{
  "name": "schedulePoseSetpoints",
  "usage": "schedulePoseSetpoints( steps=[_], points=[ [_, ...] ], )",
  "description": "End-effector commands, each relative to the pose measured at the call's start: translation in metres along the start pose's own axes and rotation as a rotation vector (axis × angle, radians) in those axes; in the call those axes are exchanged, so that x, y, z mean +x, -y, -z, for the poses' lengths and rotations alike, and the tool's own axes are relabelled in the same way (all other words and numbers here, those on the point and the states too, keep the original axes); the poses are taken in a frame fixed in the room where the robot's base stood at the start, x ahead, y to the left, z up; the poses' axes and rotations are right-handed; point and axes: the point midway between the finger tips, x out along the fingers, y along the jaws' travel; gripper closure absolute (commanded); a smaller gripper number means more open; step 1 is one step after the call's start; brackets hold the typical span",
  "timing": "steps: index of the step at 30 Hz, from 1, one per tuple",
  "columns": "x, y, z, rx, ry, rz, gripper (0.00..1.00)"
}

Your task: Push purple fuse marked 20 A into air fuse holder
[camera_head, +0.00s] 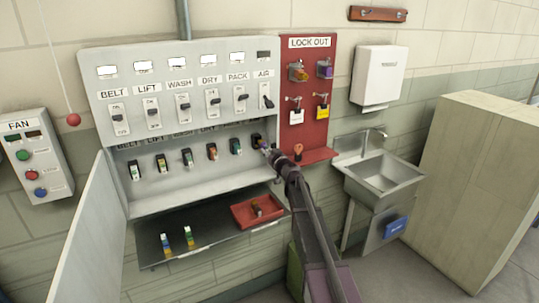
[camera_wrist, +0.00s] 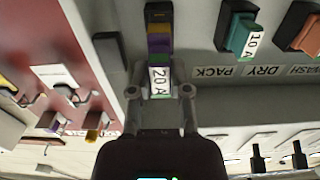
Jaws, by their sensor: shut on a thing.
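In the wrist view my gripper (camera_wrist: 160,92) is shut on the purple fuse (camera_wrist: 158,45), whose white label reads 20 A. The fuse's far end is at a black fuse holder (camera_wrist: 158,13), in line with it; I cannot tell how deep it sits. In the head view my gripper (camera_head: 270,152) is at the right end of the holder row, below the AIR label. The air fuse holder (camera_head: 257,140) shows there as a small dark block, and the fuse is mostly hidden by my gripper.
Other holders with fuses line the panel, including the PACK one (camera_head: 235,146). A red tray (camera_head: 258,211) with a dark item lies on the shelf (camera_head: 205,243), beside two upright fuses. The red lockout board (camera_head: 306,110) stands close right of my gripper; a sink (camera_head: 382,172) is further right.

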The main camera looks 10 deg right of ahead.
Motion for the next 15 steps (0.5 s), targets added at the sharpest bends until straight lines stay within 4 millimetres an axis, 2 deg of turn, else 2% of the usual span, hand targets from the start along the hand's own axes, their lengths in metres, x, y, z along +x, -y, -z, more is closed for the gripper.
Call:
schedulePoseSetpoints(
  steps=[6, 15],
  points=[
    [0.0079, -0.0004, 0.0000, 0.000, 0.000, 0.000, 1.00],
    [0.0087, -0.0005, 0.0000, 0.000, 0.000, -0.001, 1.00]
  ],
)
